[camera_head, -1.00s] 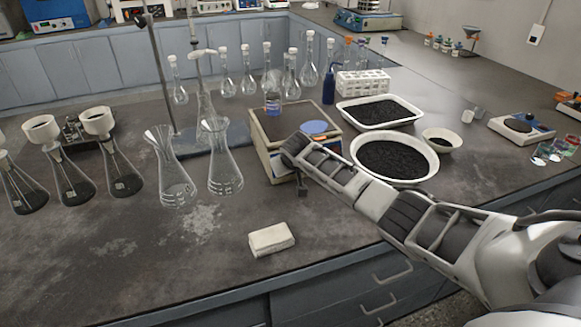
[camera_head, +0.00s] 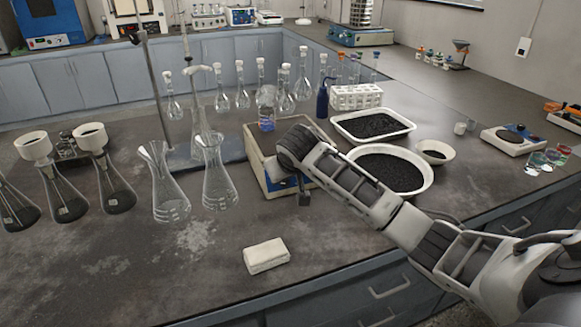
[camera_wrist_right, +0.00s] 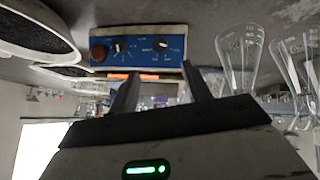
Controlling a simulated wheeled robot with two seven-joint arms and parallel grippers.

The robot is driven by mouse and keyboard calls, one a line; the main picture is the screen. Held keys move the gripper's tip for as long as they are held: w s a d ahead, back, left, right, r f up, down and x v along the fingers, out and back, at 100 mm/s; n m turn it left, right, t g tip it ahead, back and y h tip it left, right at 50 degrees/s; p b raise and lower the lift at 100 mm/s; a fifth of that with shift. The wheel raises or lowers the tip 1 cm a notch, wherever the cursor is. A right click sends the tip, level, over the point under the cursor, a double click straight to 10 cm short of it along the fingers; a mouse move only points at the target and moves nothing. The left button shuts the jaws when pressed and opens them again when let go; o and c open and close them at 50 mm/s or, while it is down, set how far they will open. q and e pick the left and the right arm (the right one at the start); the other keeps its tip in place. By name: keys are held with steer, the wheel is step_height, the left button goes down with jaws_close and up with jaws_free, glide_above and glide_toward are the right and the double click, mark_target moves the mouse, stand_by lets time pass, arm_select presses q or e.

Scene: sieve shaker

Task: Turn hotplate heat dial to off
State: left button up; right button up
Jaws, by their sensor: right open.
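The hotplate (camera_head: 252,152) stands on the bench in the head view, with a clear vessel with a blue label (camera_head: 267,110) on its top. My right wrist covers part of the hotplate. Its blue front panel (camera_wrist_right: 138,58) shows upside down in the right wrist view, with a red knob (camera_wrist_right: 99,53), a black dial (camera_wrist_right: 117,47) and another black dial (camera_wrist_right: 160,46). Which one is the heat dial is too small to read. My right gripper (camera_wrist_right: 160,82) is open and empty, pointing at the panel, its fingertips apart from the dials as far as I can tell. My left gripper is not in view.
Two empty flasks (camera_head: 219,180) stand left of the hotplate. A round bowl of dark grains (camera_head: 428,178) and a tray of grains (camera_head: 408,125) stand to its right. A white block (camera_head: 266,255) lies in front.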

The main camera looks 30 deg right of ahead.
steer(key=shift+v, duration=2.1)
steer(key=shift+f, duration=0.1)
steer(key=shift+n+g+y, duration=0.4)
steer(key=shift+n+y, duration=0.3)
steer(key=shift+n, duration=0.1)
steer(key=s+a+f, duration=0.6)
steer(key=shift+f, duration=0.3)
steer(key=shift+n+g+y, duration=0.3)
steer(key=shift+n+y, duration=0.1)
steer(key=shift+y, duration=0.1)
steer(key=s+a+f, duration=0.2)
steer(key=s, duration=0.1)
steer(key=s+a+f, duration=0.1)
steer(key=shift+s+f, duration=0.1)
steer(key=shift+s, duration=0.3)
steer(key=s+a+f+g+y, duration=0.1)
steer(key=s+a+f, duration=0.15)
steer(key=s, duration=0.75)
steer(key=s+a+f+g, duration=0.1)
steer(key=s+a, duration=0.2)
steer(key=s, duration=0.7)
steer(key=w+a+f+n+t+y, duration=0.1)
steer(key=w+a+f+t, duration=0.3)
steer(key=f, duration=0.5)
steer(key=shift+w+a+f+t+y, duration=0.15)
steer(key=shift+w+a+t+y, duration=0.1)
steer(key=shift+w+t+y, duration=0.75)
steer(key=shift+s+d, duration=0.1)
steer(key=shift+s, duration=0.15)
